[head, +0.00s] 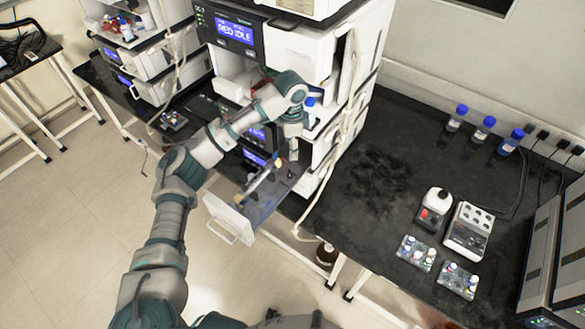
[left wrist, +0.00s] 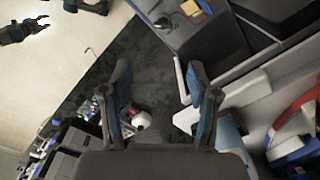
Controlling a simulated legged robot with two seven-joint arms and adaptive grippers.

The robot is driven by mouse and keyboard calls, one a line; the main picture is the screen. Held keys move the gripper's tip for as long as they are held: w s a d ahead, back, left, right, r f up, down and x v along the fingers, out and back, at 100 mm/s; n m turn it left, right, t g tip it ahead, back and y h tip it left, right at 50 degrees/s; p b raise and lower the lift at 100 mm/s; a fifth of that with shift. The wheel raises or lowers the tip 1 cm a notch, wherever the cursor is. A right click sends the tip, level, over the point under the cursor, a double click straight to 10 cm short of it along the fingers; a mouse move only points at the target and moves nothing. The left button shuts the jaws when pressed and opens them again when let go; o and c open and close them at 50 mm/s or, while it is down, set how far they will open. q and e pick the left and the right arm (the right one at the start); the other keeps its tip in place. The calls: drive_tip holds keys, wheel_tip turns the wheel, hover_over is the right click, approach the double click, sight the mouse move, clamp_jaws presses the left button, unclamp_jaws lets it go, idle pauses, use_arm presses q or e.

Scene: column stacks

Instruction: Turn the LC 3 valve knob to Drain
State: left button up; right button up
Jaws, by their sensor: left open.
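My left arm reaches up to the middle instrument stack (head: 318,55), whose blue screen (head: 236,32) appears to read RED IDLE. My left gripper (head: 287,153) points down in front of the stack, above a pulled-out drawer (head: 232,218). In the left wrist view the gripper (left wrist: 162,98) has its two fingers wide apart with nothing between them. I cannot make out the valve knob or a Drain mark in either view. I cannot read a stack label as LC 3.
The black bench (head: 375,185) is clear beside the stack. Blue-capped bottles (head: 483,130) stand at its back, with a white device (head: 467,232) and small vial racks (head: 416,252) farther right. Another stack (head: 150,70) stands at the left. A brown bottle (head: 326,254) is below the bench.

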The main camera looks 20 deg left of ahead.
sight(289, 173)
use_arm(q)
drive_tip(key=f, duration=0.8)
drive_tip(key=a+f+p, duration=0.1)
drive_tip(key=f, duration=0.3)
drive_tip(key=shift+w+a+f, duration=0.1)
drive_tip(key=shift+f, duration=0.2)
drive_tip(key=shift+w+d+f, duration=0.1)
drive_tip(key=shift+d+f, duration=0.3)
drive_tip(key=shift+f, duration=0.05)
drive_tip(key=shift+c, duration=0.2)
drive_tip(key=shift+a, duration=0.35)
clamp_jaws()
